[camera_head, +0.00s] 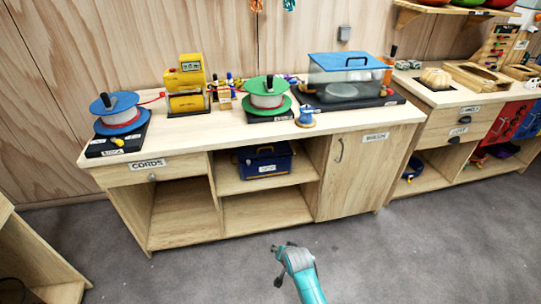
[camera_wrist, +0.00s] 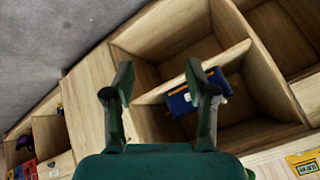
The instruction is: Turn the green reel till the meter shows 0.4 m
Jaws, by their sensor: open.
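The green reel (camera_head: 267,101) stands on a dark base on the workbench, with green flanges, a pale drum with red cord and a black knob on top. The yellow meter (camera_head: 186,88) stands left of it, its small display too small to read. The blue reel (camera_head: 119,118) is at the bench's left end; red cord shows between it and the meter. The yellow meter's display also shows at the lower right of the wrist view (camera_wrist: 303,163). My gripper (camera_head: 281,250) is open and empty, low in front of the bench, away from the reels; its parted fingers show in the wrist view (camera_wrist: 161,80).
A clear, blue-lidded box (camera_head: 345,78) stands right of the green reel. A small blue spool (camera_head: 305,117) sits near the bench's front edge. A blue case (camera_head: 265,161) is on the shelf below. Floor (camera_head: 200,265) in front is clear.

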